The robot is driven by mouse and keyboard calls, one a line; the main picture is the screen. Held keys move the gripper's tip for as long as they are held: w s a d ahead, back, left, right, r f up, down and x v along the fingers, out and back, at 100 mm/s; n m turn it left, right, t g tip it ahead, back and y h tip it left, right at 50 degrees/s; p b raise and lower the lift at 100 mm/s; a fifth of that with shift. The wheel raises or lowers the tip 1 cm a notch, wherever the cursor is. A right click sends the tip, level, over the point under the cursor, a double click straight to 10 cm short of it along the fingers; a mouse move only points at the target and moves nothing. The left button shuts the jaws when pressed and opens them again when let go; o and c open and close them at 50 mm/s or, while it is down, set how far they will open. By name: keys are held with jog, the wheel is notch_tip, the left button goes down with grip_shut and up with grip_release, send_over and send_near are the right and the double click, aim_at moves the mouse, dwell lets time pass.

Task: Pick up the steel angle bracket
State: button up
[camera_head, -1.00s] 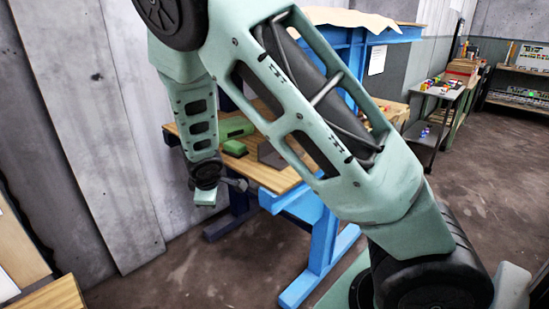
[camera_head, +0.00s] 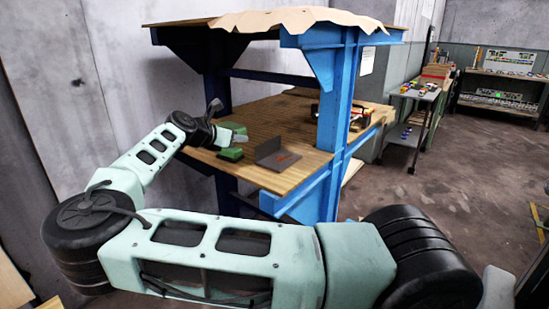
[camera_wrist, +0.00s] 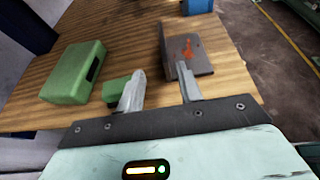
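The steel angle bracket (camera_head: 292,160) is a dark grey L-shaped piece with one leg flat on the wooden table and one upright. In the wrist view, the bracket (camera_wrist: 200,57) has a red-orange mark and lies at upper right of the fingers. My gripper (camera_wrist: 160,68) is open and empty, its two grey fingers apart. The right finger overlaps the bracket's near left part in the picture; I cannot tell whether they touch. In the head view, my gripper (camera_head: 232,138) is over the table, left of the bracket.
In the wrist view, a large green box (camera_wrist: 72,72) and a small green block (camera_wrist: 113,91) lie left of the bracket. A blue object (camera_wrist: 197,5) is farther back. The wooden table (camera_head: 265,112) has a blue frame post (camera_head: 335,120) and an upper shelf (camera_head: 190,22).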

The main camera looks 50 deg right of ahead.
send_near(268, 141)
jog(key=x, duration=0.1)
jog(key=p+x, duration=0.1)
jog(key=x, duration=0.1)
jog(key=shift+w+d, duration=0.25)
jog(key=shift+w, duration=0.1)
jog(key=shift+p+x, duration=0.5)
jog(key=shift+x, duration=2.25)
jog(key=shift+s+f, duration=0.1)
jog(key=shift+s, duration=0.1)
grip_shut()
jog(key=shift+w+r, duration=0.1)
jog(key=shift+r, duration=0.2)
